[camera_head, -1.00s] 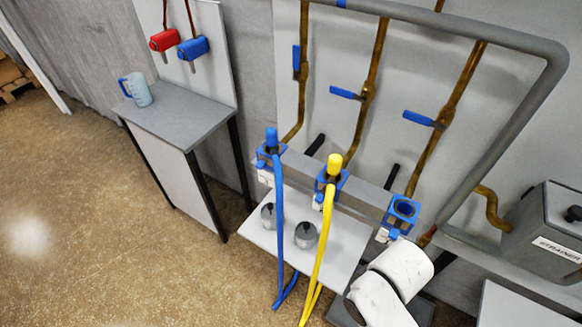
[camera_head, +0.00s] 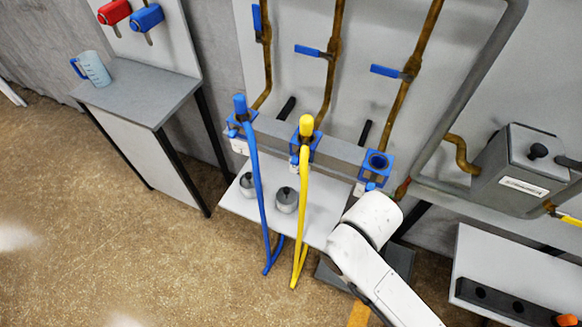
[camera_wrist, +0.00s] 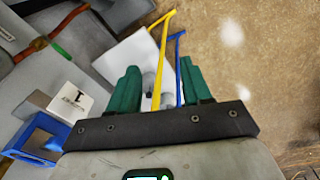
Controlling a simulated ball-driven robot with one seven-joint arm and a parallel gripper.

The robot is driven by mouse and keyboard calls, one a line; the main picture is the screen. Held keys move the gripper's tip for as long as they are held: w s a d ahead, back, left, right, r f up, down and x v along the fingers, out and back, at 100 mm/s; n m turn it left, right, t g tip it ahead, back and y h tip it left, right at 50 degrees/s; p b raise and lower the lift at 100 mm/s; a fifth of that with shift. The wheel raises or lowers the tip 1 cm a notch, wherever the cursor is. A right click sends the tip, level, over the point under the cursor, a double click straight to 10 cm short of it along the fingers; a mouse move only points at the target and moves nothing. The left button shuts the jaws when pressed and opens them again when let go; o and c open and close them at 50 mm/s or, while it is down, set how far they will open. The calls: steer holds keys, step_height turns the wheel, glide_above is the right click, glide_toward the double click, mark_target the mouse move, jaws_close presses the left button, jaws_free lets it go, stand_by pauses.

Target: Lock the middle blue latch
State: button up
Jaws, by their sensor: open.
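A bar carries three blue sockets. The middle one (camera_head: 314,142) holds the upright yellow hose end (camera_head: 306,126). The middle blue latch (camera_head: 295,159) is small at its front left; I cannot tell whether it is locked. The left socket (camera_head: 238,122) holds the blue hose (camera_head: 259,185). The right socket (camera_head: 376,165) is empty. My gripper (camera_wrist: 158,85) is open in the wrist view, with green fingers apart and nothing held. The yellow hose (camera_wrist: 164,45) shows beyond the gap. An empty blue socket (camera_wrist: 38,140) is at the lower left. The head view does not show the fingers.
A grey shelf (camera_head: 325,213) below the bar carries two grey pots (camera_head: 287,199). Blue-handled valves (camera_head: 386,71) are on the pipes above. A strainer box (camera_head: 520,165) stands right. A side table (camera_head: 140,88) with a jug is left. The floor at lower left is clear.

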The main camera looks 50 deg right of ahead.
steer(key=w+f+n+h, duration=0.1)
steer(key=w+d+f+n+h+b, duration=0.1)
steer(key=n, duration=0.1)
steer(key=w+f+n+h+b, duration=0.1)
steer(key=shift+w+d+f+n+g, duration=0.15)
steer(key=shift+w+d+n+g, duration=0.05)
steer(key=shift+d+n+g, duration=0.15)
steer(key=c, duration=0.4)
steer(key=w+n+h+b, duration=0.2)
steer(key=w+n+h, duration=0.3)
steer(key=shift+a+n, duration=0.1)
steer(key=shift+n, duration=0.15)
jaws_close()
steer(key=w+a+r+n+t+h+b, duration=0.4)
steer(key=w+a+r+n+t+h, duration=0.2)
steer(key=a+n, duration=0.5)
steer(key=w+r+n+h, duration=0.1)
steer(key=w+h, duration=0.1)
steer(key=w, duration=0.1)
steer(key=shift+a, duration=0.15)
